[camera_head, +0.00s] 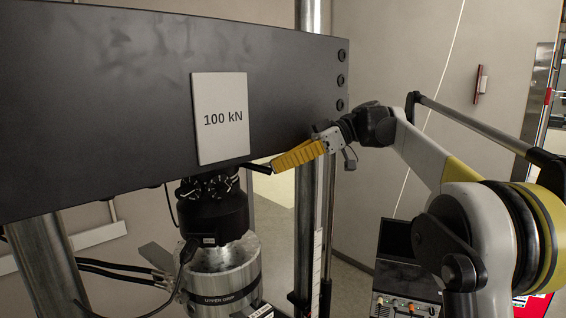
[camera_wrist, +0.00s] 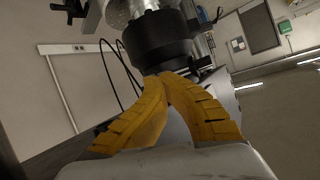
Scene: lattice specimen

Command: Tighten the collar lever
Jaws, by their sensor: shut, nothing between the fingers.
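A black cylindrical body (camera_head: 216,214) hangs under the crosshead, with a dark bolted collar (camera_head: 207,184) at its top. A thin black bar, which looks like the collar lever (camera_head: 259,168), sticks out to the right from near the collar. My gripper (camera_head: 275,166) has yellow fingers, shut and empty, with their tips at the bar's outer end; I cannot tell whether they touch. In the wrist view, the fingertips (camera_wrist: 165,77) meet in front of the black cylindrical body (camera_wrist: 155,38), hiding part of it. I cannot clearly make out the lever there.
The wide black crosshead (camera_head: 120,90) with a "100 kN" plate (camera_head: 220,118) is just above and left of my gripper. A steel column (camera_head: 305,225) stands close below it. The upper grip (camera_head: 222,272) hangs under the black body, with hoses at left. Open room lies to the right.

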